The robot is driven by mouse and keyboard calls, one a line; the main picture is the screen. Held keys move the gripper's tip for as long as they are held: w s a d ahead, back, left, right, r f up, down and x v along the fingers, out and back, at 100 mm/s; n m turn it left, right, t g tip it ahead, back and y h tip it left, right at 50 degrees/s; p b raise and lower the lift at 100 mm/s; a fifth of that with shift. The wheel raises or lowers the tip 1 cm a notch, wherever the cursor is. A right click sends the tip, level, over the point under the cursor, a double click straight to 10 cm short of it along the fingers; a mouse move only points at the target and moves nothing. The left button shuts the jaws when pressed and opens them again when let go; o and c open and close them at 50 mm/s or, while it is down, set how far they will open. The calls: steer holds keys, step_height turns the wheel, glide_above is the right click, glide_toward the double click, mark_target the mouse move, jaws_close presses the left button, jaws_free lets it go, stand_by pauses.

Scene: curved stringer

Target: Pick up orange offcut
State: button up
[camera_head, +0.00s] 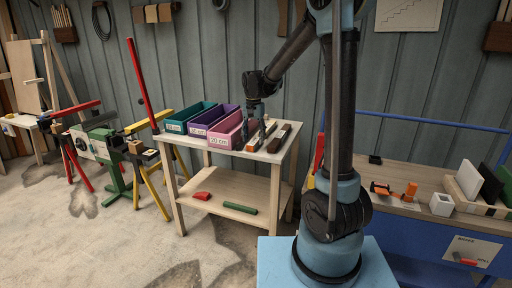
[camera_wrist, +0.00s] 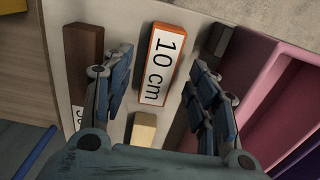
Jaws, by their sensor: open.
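The orange offcut (camera_wrist: 158,65) is a block with orange sides and a white top face marked "10 cm". In the wrist view it lies flat between the two fingers of my gripper (camera_wrist: 157,85), with a gap on each side. My gripper is open and empty above it. In the head view my gripper (camera_head: 254,122) hangs over the small wooden table (camera_head: 233,154), just right of the pink bin. The offcut (camera_head: 261,135) shows partly there, beside my fingers.
A dark brown block (camera_wrist: 82,62) lies left of the offcut, a pale wood block (camera_wrist: 143,129) below it and a dark grey block (camera_wrist: 219,41) to its right. The pink bin (camera_head: 226,134) stands close by, with purple (camera_head: 207,123) and teal (camera_head: 183,122) bins further left.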

steer(key=shift+f, duration=0.9)
steer(key=c, duration=1.2)
steer(key=shift+o, duration=0.2)
